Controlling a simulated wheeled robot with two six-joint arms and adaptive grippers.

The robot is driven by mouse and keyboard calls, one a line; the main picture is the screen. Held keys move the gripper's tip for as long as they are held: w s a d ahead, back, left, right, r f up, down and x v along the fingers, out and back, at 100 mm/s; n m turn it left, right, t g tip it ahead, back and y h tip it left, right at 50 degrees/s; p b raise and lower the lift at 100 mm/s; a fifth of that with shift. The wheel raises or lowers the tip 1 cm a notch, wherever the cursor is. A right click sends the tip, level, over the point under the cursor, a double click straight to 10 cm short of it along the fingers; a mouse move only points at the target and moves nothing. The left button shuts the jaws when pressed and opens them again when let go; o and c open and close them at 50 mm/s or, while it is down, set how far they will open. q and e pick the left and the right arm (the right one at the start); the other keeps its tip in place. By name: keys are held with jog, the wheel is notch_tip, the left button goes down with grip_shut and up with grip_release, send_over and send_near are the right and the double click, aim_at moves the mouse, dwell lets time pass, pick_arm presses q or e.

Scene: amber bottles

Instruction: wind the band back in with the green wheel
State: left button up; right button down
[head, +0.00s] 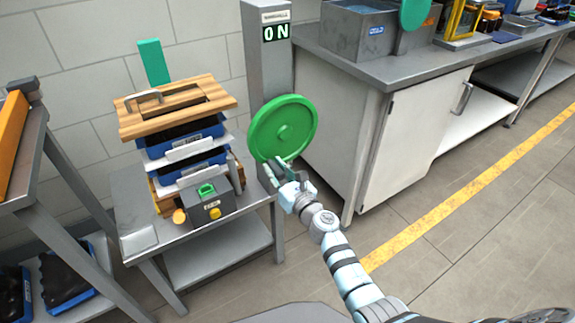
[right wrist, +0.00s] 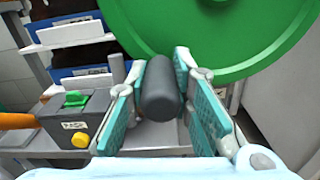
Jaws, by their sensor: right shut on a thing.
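In the right wrist view the wheel (right wrist: 225,30) fills the upper right, and a dark grey cylindrical handle (right wrist: 160,88) points toward the camera. My right gripper (head: 270,174) is at the wheel's lower edge. Its teal pads stand on both sides of the handle and are shut on it. The handle is mostly hidden by the fingers in the head view. I cannot make out a band. My left gripper is out of view.
Left of the wheel, a grey table (head: 139,240) bears stacked blue trays (head: 190,142) under a wooden board (head: 178,106) and a grey box (head: 211,208) with a green switch. A grey-topped cabinet (head: 400,150) stands close on the right. Open floor lies at lower right.

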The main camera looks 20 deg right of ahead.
jog(key=shift+s+a+r+m+p, duration=0.15)
jog(key=shift+a+r+m+p, duration=0.45)
jog(key=shift+m, duration=0.3)
jog(key=shift+f, duration=0.1)
jog(key=c, duration=1.4)
grip_release()
jog(key=shift+a, duration=0.1)
jog(key=shift+s, duration=0.1)
jog(key=v, duration=1.2)
